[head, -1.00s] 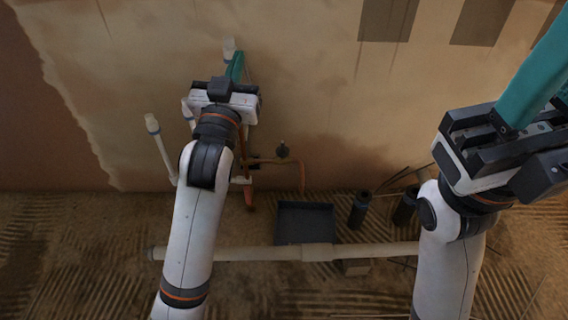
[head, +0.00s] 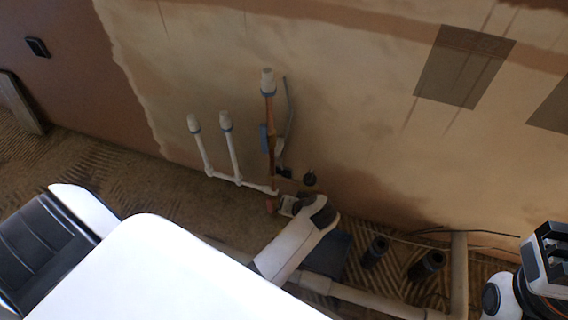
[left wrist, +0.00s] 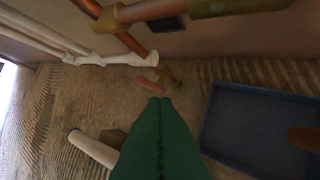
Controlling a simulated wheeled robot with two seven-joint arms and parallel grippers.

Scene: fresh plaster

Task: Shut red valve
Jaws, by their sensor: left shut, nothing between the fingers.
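A small red handle (left wrist: 150,86), likely the red valve's, lies just beyond my left fingertips in the left wrist view, with a brass-coloured part (left wrist: 172,74) beside it. A small red part (head: 269,205) also shows low on the pipework in the head view. My left gripper (left wrist: 160,100) has its green fingers shut together and empty. Its tips point at the handle; I cannot tell whether they touch it. In the head view my own arm hides these fingers.
White pipes (head: 233,155) and a copper pipe (head: 271,125) stand against the plaster wall. A dark blue tray (left wrist: 255,165) lies on the floor to the right of my left fingers.

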